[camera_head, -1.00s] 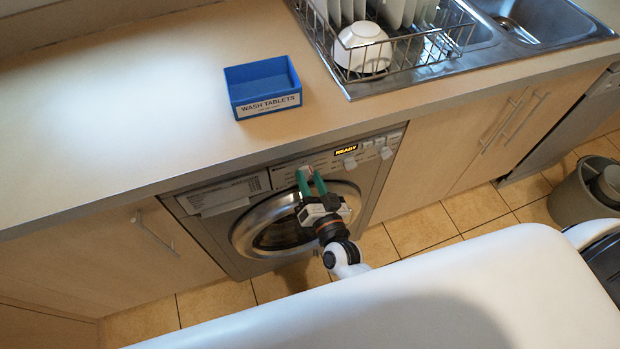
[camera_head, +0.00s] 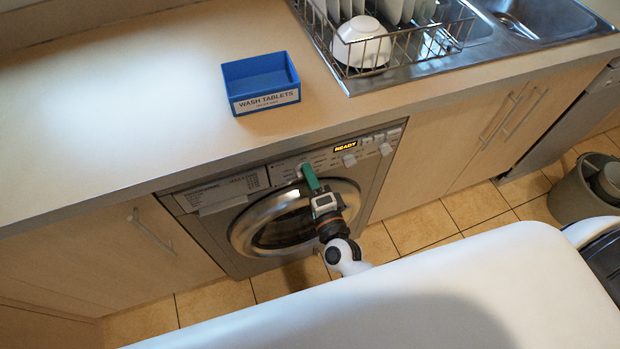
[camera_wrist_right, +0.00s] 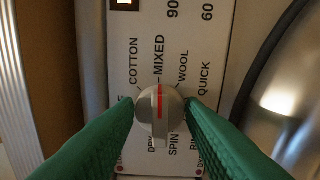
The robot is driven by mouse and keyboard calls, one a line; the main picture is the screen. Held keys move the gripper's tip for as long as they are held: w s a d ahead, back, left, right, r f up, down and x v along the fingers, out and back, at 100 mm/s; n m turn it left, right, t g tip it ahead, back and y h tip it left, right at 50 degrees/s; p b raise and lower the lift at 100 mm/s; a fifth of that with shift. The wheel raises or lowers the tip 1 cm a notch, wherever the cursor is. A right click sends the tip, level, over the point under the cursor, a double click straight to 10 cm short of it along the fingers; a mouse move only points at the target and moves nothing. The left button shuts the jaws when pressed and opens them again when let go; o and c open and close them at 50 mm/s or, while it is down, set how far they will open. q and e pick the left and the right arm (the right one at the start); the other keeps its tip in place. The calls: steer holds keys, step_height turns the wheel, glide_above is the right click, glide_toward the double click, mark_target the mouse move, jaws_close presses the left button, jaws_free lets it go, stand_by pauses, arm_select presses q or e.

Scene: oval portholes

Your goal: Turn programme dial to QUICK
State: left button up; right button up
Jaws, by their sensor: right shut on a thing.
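The programme dial (camera_wrist_right: 160,112) is a round silver knob with a raised grip bar and a red line. In the right wrist view the red line points up, towards MIXED. COTTON is left of it; WOOL and then QUICK are to the right. My right gripper (camera_wrist_right: 161,106) has one green finger on each side of the dial and is shut on it. In the head view the right gripper (camera_head: 308,174) reaches the washing machine's front panel (camera_head: 285,172) and largely hides the dial. The left gripper is out of view.
The machine's display (camera_head: 345,147) reads READY, with a smaller knob (camera_head: 350,160) below it. The round door (camera_head: 240,232) is below the panel. The worktop (camera_head: 130,100) overhangs the machine and holds a blue wash tablets box (camera_head: 262,84). A grey bin (camera_head: 585,190) stands at the right.

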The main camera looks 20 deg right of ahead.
steer(key=m+b, duration=0.1)
steer(key=m, duration=0.3)
steer(key=shift+f, duration=0.15)
steer(key=m+b, duration=0.1)
steer(key=m, duration=0.2)
steer(key=shift+b, duration=0.4)
steer(key=m+b, duration=0.2)
steer(key=m, duration=0.4)
steer(key=shift+f+m+b, duration=0.1)
steer(key=shift+m+b, duration=0.2)
steer(key=o, duration=0.9)
steer(key=shift+o, duration=0.2)
steer(key=shift+a, duration=0.15)
